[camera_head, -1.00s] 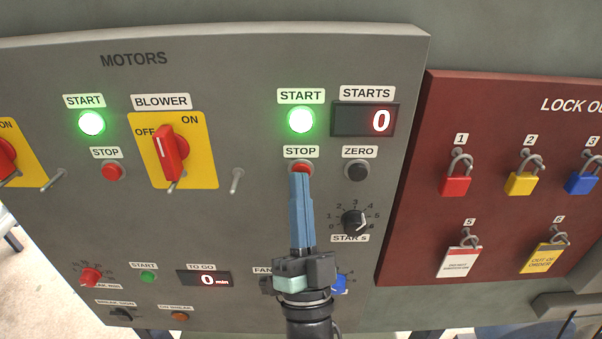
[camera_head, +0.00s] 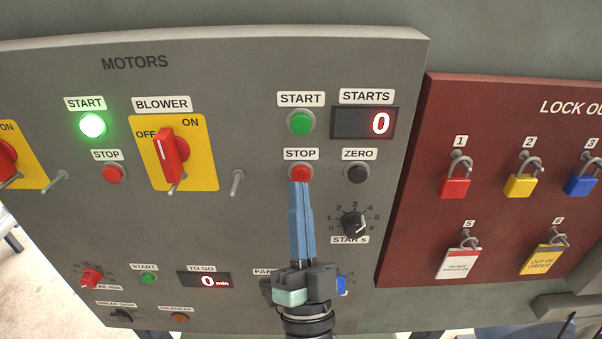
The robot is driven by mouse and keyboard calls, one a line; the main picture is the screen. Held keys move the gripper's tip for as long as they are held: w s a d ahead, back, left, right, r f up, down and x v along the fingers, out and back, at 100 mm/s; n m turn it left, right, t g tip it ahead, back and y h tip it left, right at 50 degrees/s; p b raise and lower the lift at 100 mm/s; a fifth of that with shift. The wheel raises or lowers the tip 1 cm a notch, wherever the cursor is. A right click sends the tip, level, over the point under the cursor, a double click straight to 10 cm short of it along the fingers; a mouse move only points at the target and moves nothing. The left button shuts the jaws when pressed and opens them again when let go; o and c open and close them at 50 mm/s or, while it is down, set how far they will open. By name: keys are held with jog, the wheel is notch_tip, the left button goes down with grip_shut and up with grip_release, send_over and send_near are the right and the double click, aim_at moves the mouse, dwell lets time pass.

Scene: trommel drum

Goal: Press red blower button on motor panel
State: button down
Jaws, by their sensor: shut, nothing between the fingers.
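The grey motor panel (camera_head: 120,215) is marked MOTORS and fills the left and middle of the head view. A red STOP button (camera_head: 300,173) sits to the right of the BLOWER switch (camera_head: 170,157), below an unlit green START button (camera_head: 301,122). My gripper (camera_head: 299,184) is shut and empty, its blue fingers pointing up at this STOP button. The fingertips are just below it and cover little of it; I cannot tell whether they touch. Another red STOP button (camera_head: 114,174) lies left of the BLOWER switch, under a lit green START button (camera_head: 92,125).
A black ZERO button (camera_head: 357,173) and a STARTS display (camera_head: 365,122) reading 0 are close to the right. A black dial (camera_head: 353,224) is beside my fingers. Metal pegs (camera_head: 237,182) stick out of the panel. A dark red lockout board (camera_head: 415,200) with padlocks is at the right.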

jog(key=shift+s+p, duration=0.55)
jog(key=shift+s, duration=1.95)
notch_tip(320, 180, up, 18)
jog(key=w+d+n+h, duration=0.1)
jog(key=w+h, duration=0.2)
jog(key=s+r+n, duration=0.2)
jog(key=s+r, duration=0.2)
jog(key=r, duration=0.3)
jog(key=s+r+n, duration=0.3)
jog(key=s+r, duration=0.1)
jog(key=r, duration=0.4)
jog(key=shift+a+r, duration=0.15)
jog(key=shift+a, duration=0.3)
jog(key=c, duration=1.5)
grip_release()
jog(key=shift+c, duration=0.2)
